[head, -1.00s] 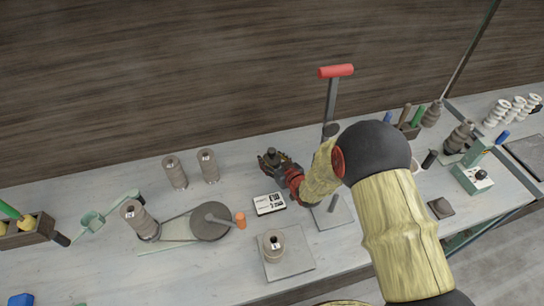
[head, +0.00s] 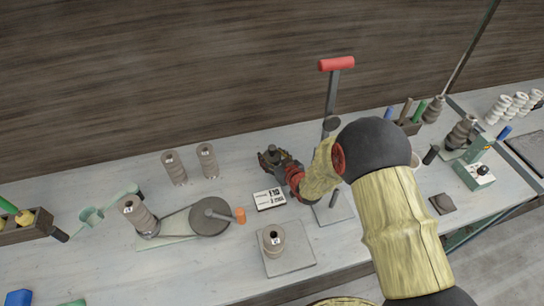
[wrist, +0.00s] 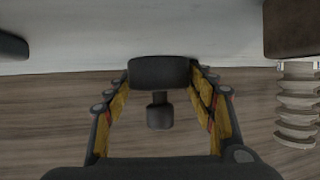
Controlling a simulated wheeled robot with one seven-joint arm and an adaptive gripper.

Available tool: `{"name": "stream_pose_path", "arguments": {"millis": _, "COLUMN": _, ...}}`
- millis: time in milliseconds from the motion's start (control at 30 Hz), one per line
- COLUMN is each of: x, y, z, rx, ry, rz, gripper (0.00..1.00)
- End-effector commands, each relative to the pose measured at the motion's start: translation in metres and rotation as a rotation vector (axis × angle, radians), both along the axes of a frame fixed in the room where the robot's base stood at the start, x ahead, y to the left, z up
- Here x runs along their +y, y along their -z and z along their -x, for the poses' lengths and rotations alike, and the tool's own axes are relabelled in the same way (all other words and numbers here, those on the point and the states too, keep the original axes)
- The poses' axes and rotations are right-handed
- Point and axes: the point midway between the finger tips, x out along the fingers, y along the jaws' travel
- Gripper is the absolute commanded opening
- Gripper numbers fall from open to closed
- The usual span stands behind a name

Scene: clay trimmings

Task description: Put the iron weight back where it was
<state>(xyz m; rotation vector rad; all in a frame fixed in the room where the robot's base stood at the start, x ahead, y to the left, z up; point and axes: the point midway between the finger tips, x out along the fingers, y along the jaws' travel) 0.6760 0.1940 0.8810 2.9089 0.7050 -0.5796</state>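The iron weight, a dark block with a narrower knob, is between the fingers of my gripper in the wrist view (wrist: 160,72). The knob points down in that picture, toward the wall side. My gripper (wrist: 162,80) has a finger pressed against each side of the weight. In the head view my gripper (head: 272,160) is near the back middle of the bench, just behind a black-and-white label card (head: 269,199), with the dark weight (head: 273,150) in it. Whether the weight's underside touches the bench is hard to tell. A dark flat pad (head: 442,204) lies at the right front.
A red-handled upright tool (head: 332,90) stands right of my gripper, partly behind my arm. Two grey-brown spools (head: 174,168) stand to the left. A wheel with an orange-handled crank (head: 210,217) and a spool on a plate (head: 274,241) are in front. A green device (head: 474,174) stands right.

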Motion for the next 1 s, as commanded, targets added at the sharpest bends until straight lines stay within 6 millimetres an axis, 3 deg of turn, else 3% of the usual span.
{"name": "stream_pose_path", "arguments": {"millis": 233, "x": 0.000, "y": 0.000, "z": 0.000, "rx": 0.001, "ry": 0.000, "rz": 0.000, "gripper": 0.70}}
{"name": "stream_pose_path", "arguments": {"millis": 567, "x": 0.000, "y": -0.001, "z": 0.000, "rx": 0.000, "ry": 0.000, "rz": 0.000, "gripper": 0.70}}
{"name": "stream_pose_path", "arguments": {"millis": 767, "x": 0.000, "y": -0.016, "z": 0.000, "rx": 0.000, "ry": 0.000, "rz": 0.000, "gripper": 0.70}}
{"name": "stream_pose_path", "arguments": {"millis": 1000, "x": -0.023, "y": -0.035, "z": 0.043, "rx": 0.000, "ry": 0.001, "rz": 0.000, "gripper": 0.70}}
